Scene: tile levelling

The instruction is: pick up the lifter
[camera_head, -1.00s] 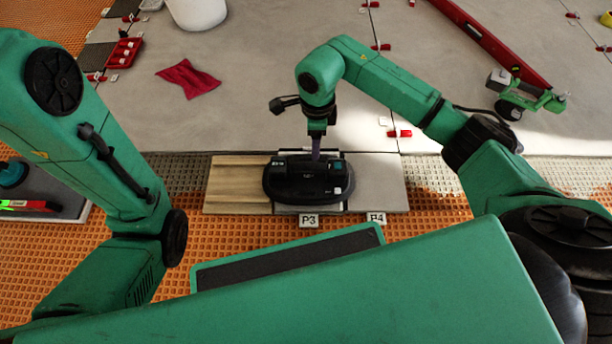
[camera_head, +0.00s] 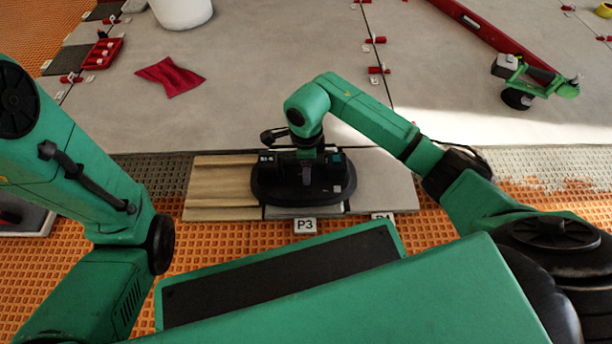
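The lifter (camera_head: 268,187), a black oval device with a handle across its top, sits at the front edge of the floor over a wood-look plank and grey tile. My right gripper (camera_head: 306,176) points down at the middle of the lifter, at its handle. The wrist and handle hide most of the fingers, so I cannot tell whether they are closed on it. My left arm stands at the left, and its gripper is out of view.
The wood-look plank (camera_head: 215,187) and a grey tile (camera_head: 385,182) flank the lifter. A P3 label (camera_head: 305,226) lies in front.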

